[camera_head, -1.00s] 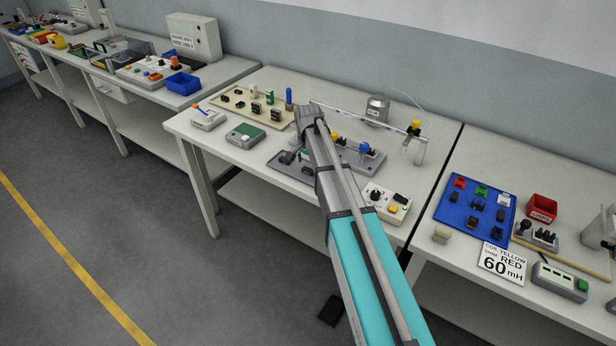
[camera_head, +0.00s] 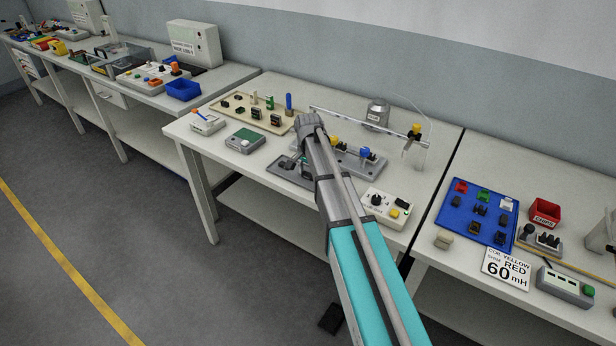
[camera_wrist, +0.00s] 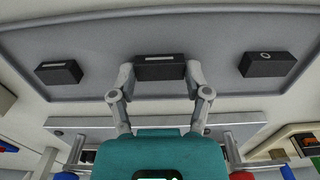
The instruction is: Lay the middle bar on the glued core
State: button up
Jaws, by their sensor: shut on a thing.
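My gripper (camera_wrist: 160,82) is shut on a black bar (camera_wrist: 160,70) with a pale dash mark, in the middle of the wrist view. The bar is level with two similar bars over a grey tray (camera_wrist: 110,28). I cannot tell whether it touches the tray. The left bar (camera_wrist: 59,73) has a pale mark and the right bar (camera_wrist: 268,64) a pale ring. In the head view my arm hides the fingers and held bar, above the middle bench. I cannot make out the glued core.
A beige tray (camera_head: 222,112) with small parts stands at the back left of the bench. A green-topped box (camera_head: 245,139) and a white control box (camera_head: 385,210) stand at the front. A raised rail (camera_head: 365,122) spans the back right, near a metal pot (camera_head: 377,112).

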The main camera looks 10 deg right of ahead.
aim_at(307, 175)
jog(key=shift+c, duration=1.4)
jog(key=shift+r, duration=0.15)
jog(key=shift+r+p, duration=2.35)
jog(key=shift+p, duration=0.2)
jog(key=shift+a, duration=0.15)
